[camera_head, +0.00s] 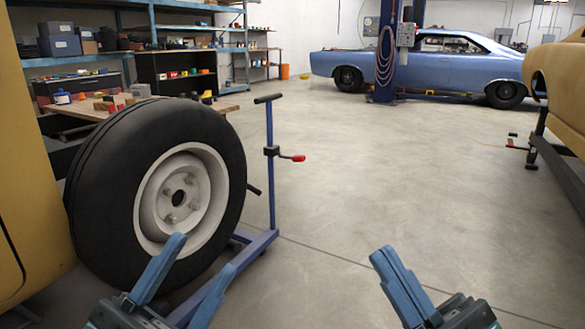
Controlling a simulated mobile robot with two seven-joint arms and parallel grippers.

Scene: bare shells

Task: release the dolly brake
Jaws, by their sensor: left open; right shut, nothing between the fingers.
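The wheel dolly has a blue upright post (271,195) with a black T-handle (268,98) on top. A short brake lever with a red knob (299,158) sticks out to the right from a black clamp partway up the post. The dolly's low blue frame (256,246) runs along the floor. A large black tyre with a pale rim (208,165) stands upright at the dolly, left of the post. My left gripper (202,256) is open and empty, low in front of the tyre. My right gripper (385,254) is shut and empty, low and right of the dolly, apart from the lever.
A yellow car body (30,170) fills the left edge. A wooden bench (222,107) with small parts stands behind the tyre. A blue car (430,68) and lift post (385,50) are at the back. The floor (400,170) right of the post is clear.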

